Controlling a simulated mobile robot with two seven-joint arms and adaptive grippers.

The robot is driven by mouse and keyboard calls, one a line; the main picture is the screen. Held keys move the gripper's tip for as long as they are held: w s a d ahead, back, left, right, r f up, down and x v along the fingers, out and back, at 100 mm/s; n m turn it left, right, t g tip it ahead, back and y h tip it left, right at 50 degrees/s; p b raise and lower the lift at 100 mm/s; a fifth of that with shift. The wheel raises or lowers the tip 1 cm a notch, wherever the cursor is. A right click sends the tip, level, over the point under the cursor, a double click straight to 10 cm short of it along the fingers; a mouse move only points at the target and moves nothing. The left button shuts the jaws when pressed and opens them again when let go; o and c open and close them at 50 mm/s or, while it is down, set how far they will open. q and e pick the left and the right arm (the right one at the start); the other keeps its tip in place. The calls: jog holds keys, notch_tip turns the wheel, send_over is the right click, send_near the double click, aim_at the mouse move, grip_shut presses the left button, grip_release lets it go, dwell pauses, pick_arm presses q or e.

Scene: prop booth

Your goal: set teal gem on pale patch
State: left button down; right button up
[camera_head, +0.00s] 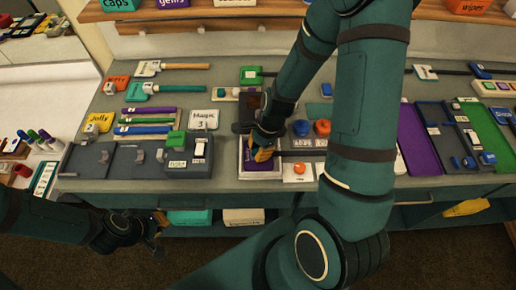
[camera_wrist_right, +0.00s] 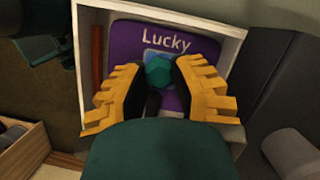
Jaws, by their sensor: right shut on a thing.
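The teal gem (camera_wrist_right: 158,73) is between the yellow fingers of my right gripper (camera_wrist_right: 164,66) in the right wrist view. It is over the pale blue patch (camera_wrist_right: 149,54) on a purple pad marked "Lucky" (camera_wrist_right: 127,38); I cannot tell whether it touches. The fingers and wrist hide part of the patch. In the head view my right gripper (camera_head: 262,152) is low over the purple pad (camera_head: 258,165), and the gem is hidden. My left gripper (camera_head: 158,230) is open and empty, below the table's front edge.
The pad lies in a white-walled tray (camera_head: 258,178). Red and blue knobs (camera_head: 322,128) and a white card with an orange button (camera_head: 299,171) are close to its right. A grey switch panel (camera_head: 188,157) stands to its left.

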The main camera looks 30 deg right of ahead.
jog(key=o, duration=1)
jog(key=shift+c, duration=0.2)
jog(key=shift+w+r+p, duration=0.1)
jog(key=shift+r+p, duration=0.4)
jog(key=shift+r, duration=0.05)
jog(key=shift+r+p, duration=2.1)
jog(key=shift+r, duration=0.3)
jog(key=shift+r+p, duration=1)
jog(key=shift+r, duration=0.1)
